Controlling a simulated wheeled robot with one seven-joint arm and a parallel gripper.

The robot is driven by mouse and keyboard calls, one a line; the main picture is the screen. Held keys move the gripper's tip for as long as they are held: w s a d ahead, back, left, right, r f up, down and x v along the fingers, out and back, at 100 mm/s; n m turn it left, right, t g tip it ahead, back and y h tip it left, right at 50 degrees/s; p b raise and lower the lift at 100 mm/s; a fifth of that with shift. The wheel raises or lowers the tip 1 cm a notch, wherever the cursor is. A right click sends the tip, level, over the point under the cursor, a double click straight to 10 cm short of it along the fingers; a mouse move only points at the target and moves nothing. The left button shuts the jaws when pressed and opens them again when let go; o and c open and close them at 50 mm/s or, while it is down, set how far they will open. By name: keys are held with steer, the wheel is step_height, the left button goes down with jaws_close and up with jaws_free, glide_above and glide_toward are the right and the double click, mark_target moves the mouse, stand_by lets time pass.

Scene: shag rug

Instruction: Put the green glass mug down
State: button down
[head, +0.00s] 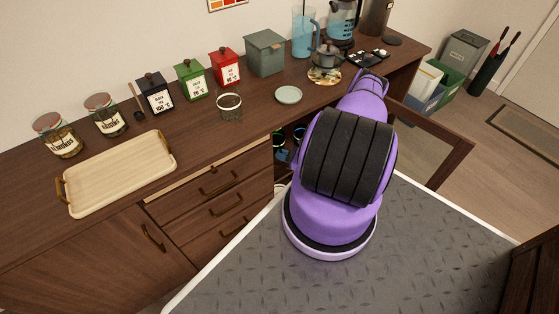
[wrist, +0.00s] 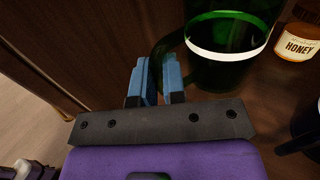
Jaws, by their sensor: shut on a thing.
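The green glass mug (wrist: 228,65) fills the upper middle of the wrist view, with a pale band around it. My gripper (wrist: 155,68) has its blue fingers closed on the mug's handle, at the mug's left side. The mug appears upright, beside a dark wooden wall; I cannot tell whether its base touches the surface under it. In the head view my purple arm reaches down to the open cabinet under the counter and hides the gripper.
A honey jar (wrist: 298,38) stands to the right of the mug, and a dark object (wrist: 306,140) is at the right edge. In the head view an open cabinet door (head: 435,150) stands right of my arm. The counter (head: 190,125) above holds a tray (head: 120,178), jars and tins.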

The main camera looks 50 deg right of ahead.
steer(key=shift+f, duration=2.45)
steer(key=shift+f, duration=0.2)
steer(key=c, duration=1.2)
jaws_free()
steer(key=shift+r, duration=0.25)
steer(key=v, duration=1.2)
steer(key=shift+d, duration=0.1)
